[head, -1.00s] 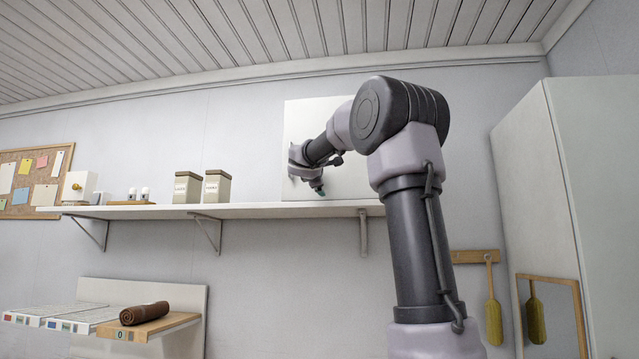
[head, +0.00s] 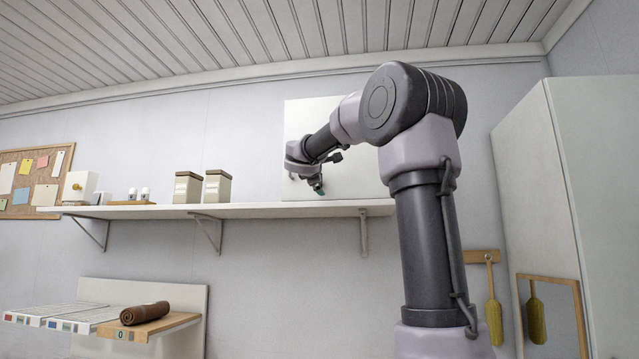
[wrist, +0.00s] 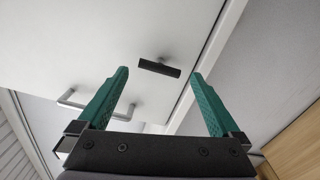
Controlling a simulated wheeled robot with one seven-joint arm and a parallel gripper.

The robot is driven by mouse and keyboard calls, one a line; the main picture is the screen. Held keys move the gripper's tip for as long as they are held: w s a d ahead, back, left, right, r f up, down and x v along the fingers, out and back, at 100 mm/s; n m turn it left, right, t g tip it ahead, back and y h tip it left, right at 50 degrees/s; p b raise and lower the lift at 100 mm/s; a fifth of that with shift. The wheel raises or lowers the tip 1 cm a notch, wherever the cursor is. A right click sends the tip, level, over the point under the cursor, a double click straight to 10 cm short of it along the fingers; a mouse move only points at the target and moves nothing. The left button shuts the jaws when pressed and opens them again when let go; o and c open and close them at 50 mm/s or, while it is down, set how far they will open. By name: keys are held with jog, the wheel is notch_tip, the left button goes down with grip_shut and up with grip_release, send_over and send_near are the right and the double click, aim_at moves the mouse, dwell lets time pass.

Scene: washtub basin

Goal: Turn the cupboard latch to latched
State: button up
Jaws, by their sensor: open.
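The cupboard (head: 345,125) is a white box on the shelf against the back wall, and my arm covers part of its front. In the wrist view its white door (wrist: 70,45) fills the upper left. The latch (wrist: 159,67) is a small dark bar on a short pale stem, lying slightly tilted near the door's edge. My gripper (wrist: 160,76) is open, its two green fingers on either side of the latch in the picture, with nothing between them. The latch appears beyond the fingertips, apart from them. In the head view my gripper (head: 318,190) is small and in front of the cupboard.
A grey bar handle (wrist: 95,105) stands out from the door near the left finger. The shelf (head: 250,210) runs under the cupboard and holds two canisters (head: 202,187) to its left. A tall white cabinet (head: 560,200) stands at the right.

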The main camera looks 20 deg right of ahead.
jog(key=v, duration=0.7)
jog(key=shift+s+a, duration=0.15)
jog(key=shift+s, duration=0.05)
jog(key=s+a+f+m+g+y, duration=0.1)
jog(key=s+f+m+g+y, duration=0.15)
jog(key=s+f+m, duration=0.55)
jog(key=s+f+m+g+y, duration=0.1)
jog(key=s+f+g+y, duration=0.15)
jog(key=s+f, duration=0.65)
jog(key=s+a+f+m+g+y, duration=0.1)
jog(key=s+a+f+m+y, duration=0.2)
jog(key=f, duration=0.6)
jog(key=s+a+f+m+g+y, duration=0.1)
jog(key=s+a+f+m+y, duration=0.3)
jog(key=s+a+f, duration=0.3)
notch_tip(320, 180, down, 2)
jog(key=shift+s+a+f+m+g, duration=0.15)
jog(key=shift+s+a+m+g, duration=0.35)
jog(key=shift+m, duration=0.3)
jog(key=shift+w, duration=0.15)
